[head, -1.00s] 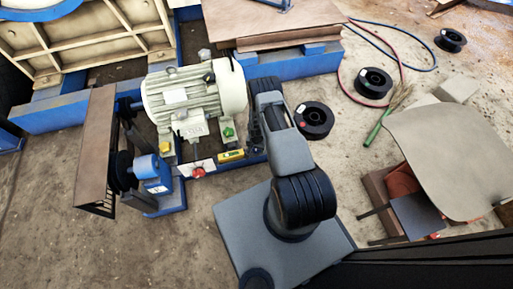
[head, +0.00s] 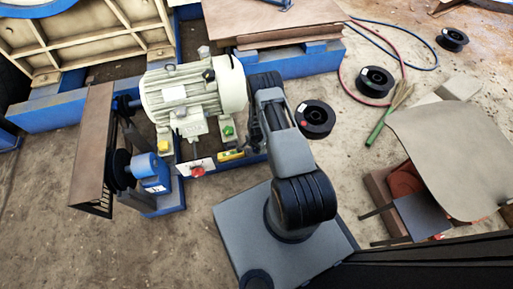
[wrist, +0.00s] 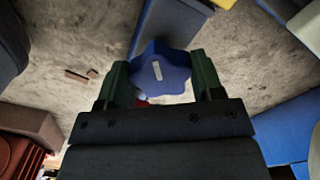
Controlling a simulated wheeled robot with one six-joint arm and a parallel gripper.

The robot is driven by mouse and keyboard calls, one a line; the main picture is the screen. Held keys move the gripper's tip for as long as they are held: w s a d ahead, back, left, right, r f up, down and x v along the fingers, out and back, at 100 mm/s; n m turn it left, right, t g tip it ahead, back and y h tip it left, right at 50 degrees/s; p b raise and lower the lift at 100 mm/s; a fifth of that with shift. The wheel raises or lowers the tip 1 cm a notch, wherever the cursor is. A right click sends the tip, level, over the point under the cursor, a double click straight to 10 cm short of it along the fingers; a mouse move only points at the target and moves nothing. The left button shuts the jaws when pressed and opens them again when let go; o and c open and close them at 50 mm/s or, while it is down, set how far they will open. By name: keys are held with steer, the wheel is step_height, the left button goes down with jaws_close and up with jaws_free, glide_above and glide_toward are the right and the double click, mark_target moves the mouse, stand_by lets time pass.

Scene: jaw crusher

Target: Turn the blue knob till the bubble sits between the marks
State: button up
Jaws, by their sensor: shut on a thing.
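The blue knob (wrist: 172,78) is a lobed star-shaped handle with a short white mark on its face, nearly upright in the wrist view. My gripper (wrist: 160,74) is shut on it, with a dark green finger on each side. The knob does not show in the head view, where my arm covers that spot. A yellow spirit level (head: 231,156) lies on the blue motor base in the head view, just left of my arm. Its bubble and marks are too small to read there.
A cream electric motor (head: 193,92) stands left of my arm. A red knob (head: 198,170) is near the level. Black spools (head: 314,119), hoses and a grey sheet (head: 450,160) lie to the right. Bare floor shows at the lower left.

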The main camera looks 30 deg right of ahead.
steer(key=m+b, duration=0.2)
steer(key=m, duration=0.3)
steer(key=shift+w+f+m, duration=0.1)
steer(key=shift+w+m, duration=0.05)
steer(key=shift+m, duration=0.15)
steer(key=m+b, duration=0.1)
steer(key=m, duration=0.4)
steer(key=shift+w, duration=0.1)
steer(key=shift+m, duration=0.3)
steer(key=o, duration=0.9)
step_height(320, 180, up, 14)
steer(key=p, duration=0.5)
